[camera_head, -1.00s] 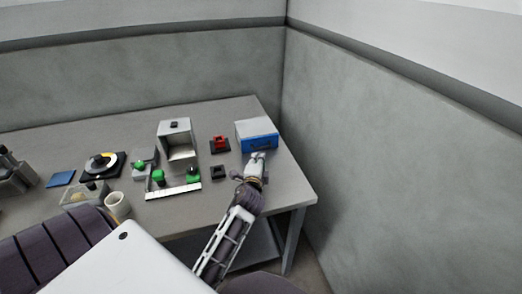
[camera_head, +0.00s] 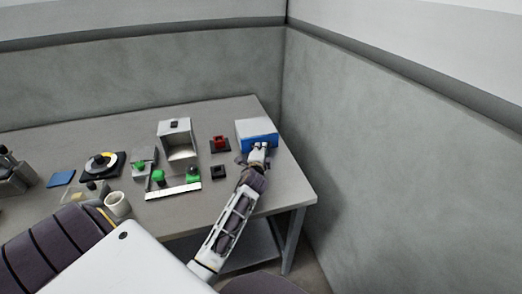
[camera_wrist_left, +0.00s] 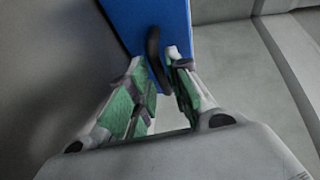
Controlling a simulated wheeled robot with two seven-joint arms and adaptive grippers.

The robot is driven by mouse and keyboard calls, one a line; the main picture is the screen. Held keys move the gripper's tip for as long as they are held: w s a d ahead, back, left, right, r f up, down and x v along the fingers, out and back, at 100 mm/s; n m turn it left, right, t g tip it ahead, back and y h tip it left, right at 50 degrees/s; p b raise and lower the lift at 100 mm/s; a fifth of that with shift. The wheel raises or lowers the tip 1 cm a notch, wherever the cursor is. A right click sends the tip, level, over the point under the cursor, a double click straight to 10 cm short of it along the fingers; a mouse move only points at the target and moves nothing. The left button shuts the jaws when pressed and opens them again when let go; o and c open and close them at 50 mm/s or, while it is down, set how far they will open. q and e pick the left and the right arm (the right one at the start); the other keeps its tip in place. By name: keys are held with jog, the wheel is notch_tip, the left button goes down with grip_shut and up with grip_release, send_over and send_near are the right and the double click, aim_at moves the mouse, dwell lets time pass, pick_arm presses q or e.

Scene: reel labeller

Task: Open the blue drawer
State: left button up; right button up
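The blue drawer (camera_head: 270,141) is the front of a box with a light grey top, at the table's right end in the head view. It looks closed. In the left wrist view its blue front (camera_wrist_left: 180,22) stands ahead with a dark, curved handle (camera_wrist_left: 154,55). My left gripper (camera_head: 259,148) is at the drawer front. In the left wrist view its green-padded fingers (camera_wrist_left: 154,66) are apart, one on each side of the handle. The right finger is close to the handle; I cannot tell whether it touches. My right gripper is not in view.
Left of the drawer box are a red part on a black base (camera_head: 219,144), a small black block (camera_head: 218,172) and a grey open-fronted housing (camera_head: 176,130). Green-knobbed parts, a white cup (camera_head: 117,203) and a reel (camera_head: 101,163) lie further left. A wall stands close on the right.

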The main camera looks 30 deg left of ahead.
pick_arm(q)
jog(key=shift+w+a, duration=0.2)
jog(key=shift+w, duration=0.15)
grip_shut()
